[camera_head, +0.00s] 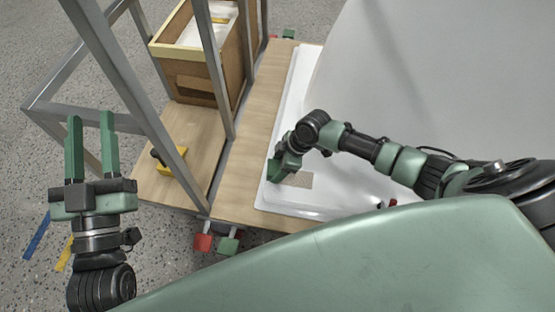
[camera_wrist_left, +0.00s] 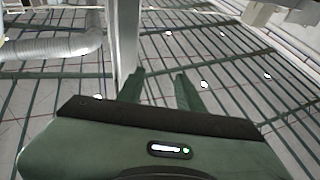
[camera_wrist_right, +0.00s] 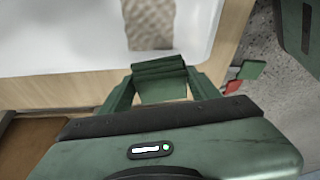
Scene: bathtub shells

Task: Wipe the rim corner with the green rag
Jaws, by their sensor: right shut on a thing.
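The white bathtub shell (camera_head: 345,190) lies on a wooden board, its rim running along the board. A speckled brownish patch (camera_head: 298,179) marks the rim's near corner; it also shows at the top of the right wrist view (camera_wrist_right: 150,22). My right gripper (camera_head: 276,172) is low at this corner, just left of the patch. In the right wrist view it is shut on the folded green rag (camera_wrist_right: 160,68), which spans between the fingers near the shell's edge. Whether the rag touches the rim is unclear. My left gripper (camera_head: 90,122) is open and empty, away from the shell.
A wooden box (camera_head: 190,85) stands behind grey metal posts (camera_head: 125,85) between my arms. A yellow-and-black tool (camera_head: 172,165) lies on the lower wooden shelf. Red (camera_head: 203,242) and green (camera_head: 228,244) blocks stick out below the board's near edge.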

